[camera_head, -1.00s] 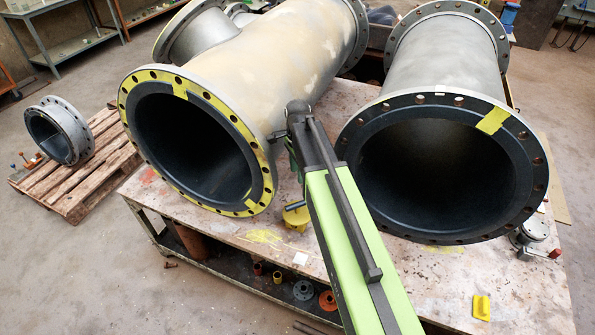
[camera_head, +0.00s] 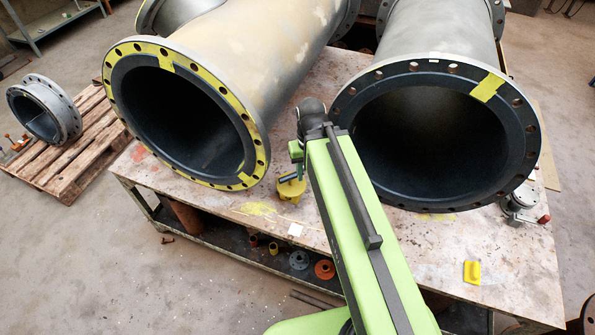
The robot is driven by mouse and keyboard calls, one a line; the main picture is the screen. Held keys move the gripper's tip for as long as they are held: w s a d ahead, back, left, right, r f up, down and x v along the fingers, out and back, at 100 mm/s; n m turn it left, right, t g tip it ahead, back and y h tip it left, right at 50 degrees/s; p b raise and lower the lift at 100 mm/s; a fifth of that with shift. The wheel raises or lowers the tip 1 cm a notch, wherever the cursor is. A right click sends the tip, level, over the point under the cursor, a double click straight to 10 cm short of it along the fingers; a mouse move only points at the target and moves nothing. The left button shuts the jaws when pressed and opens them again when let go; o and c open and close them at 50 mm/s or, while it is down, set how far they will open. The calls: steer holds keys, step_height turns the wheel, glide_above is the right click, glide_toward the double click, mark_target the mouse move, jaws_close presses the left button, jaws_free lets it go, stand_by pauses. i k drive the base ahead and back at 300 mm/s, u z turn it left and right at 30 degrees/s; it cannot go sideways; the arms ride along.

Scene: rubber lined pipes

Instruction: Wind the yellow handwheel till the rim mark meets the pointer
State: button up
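A small yellow handwheel (camera_head: 292,190) sits on the worktable, between the two big pipe mouths and just left of my arm. A dark bar-like part shows at its upper left. My gripper (camera_head: 299,169) is at the far end of my green arm, just above and beside the handwheel in the picture. Only a little green and dark part of it shows; my arm hides the rest. I cannot tell whether it touches the wheel, or whether its fingers are open or shut. The rim mark and the pointer are too small or hidden to make out.
A pipe with a yellow-painted flange (camera_head: 255,120) stands close behind and left of the wheel. A grey pipe with a dark flange (camera_head: 530,140) is to the right. A yellow block (camera_head: 472,272) lies on the worktable (camera_head: 420,250). A pallet (camera_head: 75,165) is at left.

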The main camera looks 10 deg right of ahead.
mark_target(288, 185)
steer(key=z, duration=1.35)
steer(key=k, duration=1.8)
steer(key=u, duration=0.8)
steer(key=i, duration=1.5)
